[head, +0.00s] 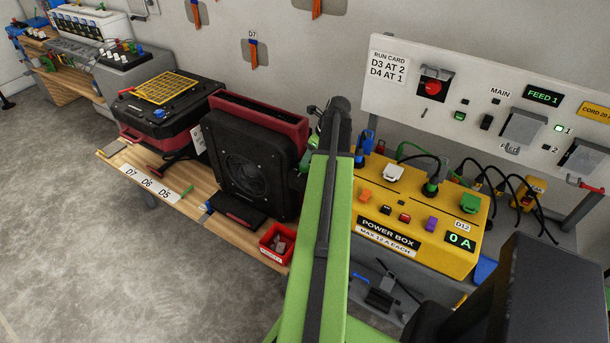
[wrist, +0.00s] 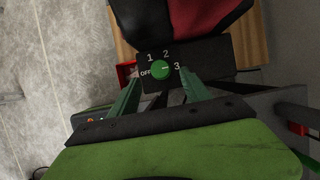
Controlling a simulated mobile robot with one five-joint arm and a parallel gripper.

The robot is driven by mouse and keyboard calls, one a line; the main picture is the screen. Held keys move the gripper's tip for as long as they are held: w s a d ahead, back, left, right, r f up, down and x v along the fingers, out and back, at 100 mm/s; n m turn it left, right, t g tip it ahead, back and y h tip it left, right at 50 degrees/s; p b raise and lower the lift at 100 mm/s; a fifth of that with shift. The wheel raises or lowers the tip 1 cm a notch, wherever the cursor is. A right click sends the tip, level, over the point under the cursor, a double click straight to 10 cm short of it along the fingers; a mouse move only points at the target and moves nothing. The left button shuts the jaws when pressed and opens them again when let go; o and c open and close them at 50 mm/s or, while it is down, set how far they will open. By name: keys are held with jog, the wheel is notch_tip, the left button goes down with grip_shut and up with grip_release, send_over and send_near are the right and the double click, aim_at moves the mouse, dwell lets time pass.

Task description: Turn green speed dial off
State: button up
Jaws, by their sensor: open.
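The green speed dial (wrist: 160,70) is a round knob on a black panel (wrist: 210,56) marked OFF, 1, 2 and 3 in the wrist view. Its pale pointer mark seems to face right, towards 3. My gripper (wrist: 160,76) is open, with one green finger on each side of the dial. Gaps show between the fingers and the knob; I cannot tell the depth. In the head view, my gripper (head: 308,150) is beside the right side of the black and red fan unit (head: 245,165). The dial cannot be made out there.
The yellow power box (head: 420,235) with plugs and cables stands right of my arm. A red bin (head: 277,242) sits on the wooden bench (head: 235,230) near the fan. Another black and red unit (head: 165,115) stands to the left. Grey floor (head: 70,230) is clear at left.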

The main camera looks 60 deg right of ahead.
jog(key=b+x, duration=0.3)
jog(key=x, duration=0.2)
jog(key=shift+w+f+b, duration=0.1)
jog(key=shift+f+b, duration=0.3)
jog(key=shift+r, duration=0.1)
jog(key=shift+c, duration=0.2)
